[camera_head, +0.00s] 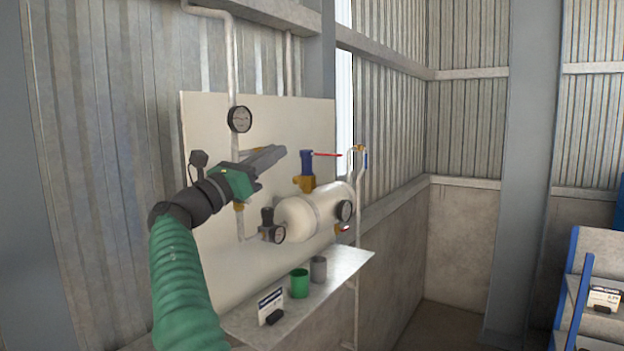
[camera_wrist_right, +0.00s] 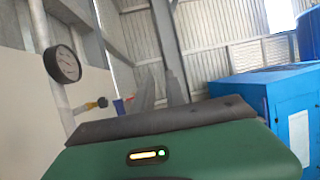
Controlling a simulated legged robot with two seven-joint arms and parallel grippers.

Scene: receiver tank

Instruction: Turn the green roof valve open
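No green valve handle can be made out in either view; my right gripper and arm cover part of the pipework. My right gripper (camera_head: 282,153) is in front of the pale panel, left of the blue valve body (camera_head: 307,162) with a red lever (camera_head: 327,154). Its dark fingers point right and look slightly apart, with nothing seen between them. In the right wrist view the fingers (camera_wrist_right: 161,85) extend away from the green gripper housing (camera_wrist_right: 180,155). A brass fitting (camera_wrist_right: 97,104) shows left of them. My left gripper is not in view.
The cream tank (camera_head: 315,212) lies against the panel (camera_head: 320,115). A gauge (camera_head: 240,119) sits on the vertical pipe. Below is a shelf (camera_head: 345,268) with a green cup (camera_head: 299,283), a grey cup (camera_head: 318,269) and a sign (camera_head: 270,305). A blue cabinet (camera_wrist_right: 290,110) stands right in the wrist view.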

